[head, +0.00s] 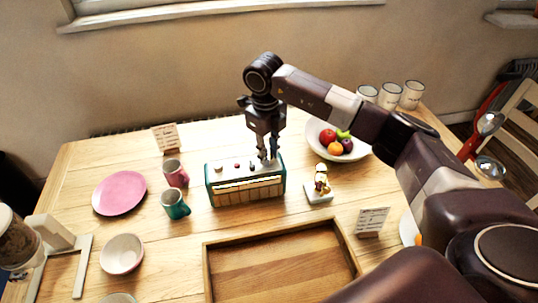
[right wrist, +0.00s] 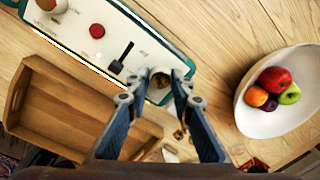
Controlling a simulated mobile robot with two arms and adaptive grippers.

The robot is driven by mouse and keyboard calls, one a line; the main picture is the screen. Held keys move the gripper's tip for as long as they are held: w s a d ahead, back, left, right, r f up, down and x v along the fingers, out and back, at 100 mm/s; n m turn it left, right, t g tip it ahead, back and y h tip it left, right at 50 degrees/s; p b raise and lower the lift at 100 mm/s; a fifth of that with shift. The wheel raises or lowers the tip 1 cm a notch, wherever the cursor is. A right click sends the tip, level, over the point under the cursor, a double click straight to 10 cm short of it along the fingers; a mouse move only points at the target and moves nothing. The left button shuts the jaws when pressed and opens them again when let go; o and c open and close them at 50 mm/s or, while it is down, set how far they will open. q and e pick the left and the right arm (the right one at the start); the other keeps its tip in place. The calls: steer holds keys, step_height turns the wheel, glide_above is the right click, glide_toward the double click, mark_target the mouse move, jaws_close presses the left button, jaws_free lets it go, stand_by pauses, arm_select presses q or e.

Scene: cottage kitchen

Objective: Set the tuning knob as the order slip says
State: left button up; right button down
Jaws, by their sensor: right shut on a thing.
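The radio (head: 246,190) is a teal and cream box with a white top, standing on the wooden table. Its top also shows in the right wrist view (right wrist: 85,35), with a red button (right wrist: 97,30), a black lever (right wrist: 122,58) and a pale knob (right wrist: 47,5) at the far end. My right gripper (head: 267,157) reaches down to the radio's right end.
A wooden tray (head: 211,270) lies in front of the radio. Two mugs (head: 175,205) and a pink plate (head: 120,193) are at left. A fruit bowl (head: 359,154) and a small figure on a white base (head: 320,190) stand close at right.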

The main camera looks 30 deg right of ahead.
steer(key=m, duration=0.3)
steer(key=shift+w+m, duration=0.1)
steer(key=shift+m, duration=0.3)
steer(key=m, duration=0.3)
steer(key=shift+m+b, duration=0.3)
steer(key=shift+b, duration=0.1)
steer(key=m, duration=0.3)
steer(key=shift+r+m+g, duration=0.1)
steer(key=shift+m+g, duration=0.2)
steer(key=shift+m, duration=1.8)
steer(key=c, duration=1.7)
jaws_free()
steer(key=r, duration=1.2)
steer(key=shift+w+a, duration=0.2)
steer(key=shift+w, duration=0.1)
